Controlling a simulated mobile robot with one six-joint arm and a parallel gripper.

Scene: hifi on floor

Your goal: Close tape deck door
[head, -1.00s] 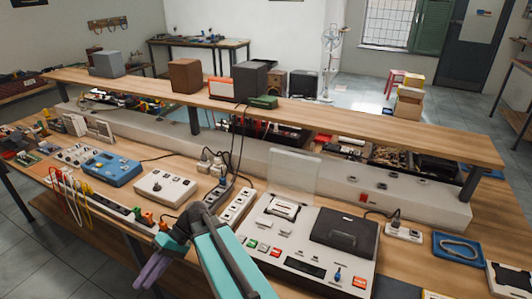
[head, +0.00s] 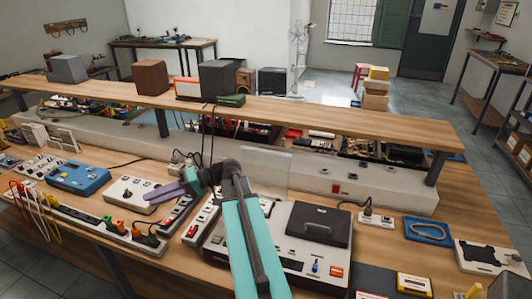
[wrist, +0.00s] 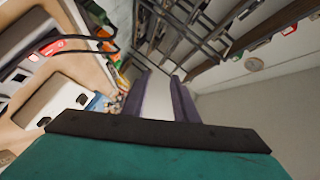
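The tape deck (head: 305,248) is a pale, flat unit on the wooden bench, right of centre in the head view. A clear panel (head: 267,166) stands upright at its back left, so it looks open. A black boxy part with a handle (head: 319,222) sits on its right half. My arm crosses in front of the deck's left part and hides the buttons and bay there. My gripper (head: 168,190) has purple fingers pointing left, left of the deck and apart from the clear panel. The wrist view shows the fingers (wrist: 158,98) apart with nothing held between them.
A power strip (head: 202,218) lies just left of the deck. A white box with knobs (head: 130,194) and a blue device (head: 78,177) stand farther left. A raised wooden shelf (head: 300,117) runs behind. A blue tray (head: 428,230) and a yellow cassette (head: 414,284) lie right.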

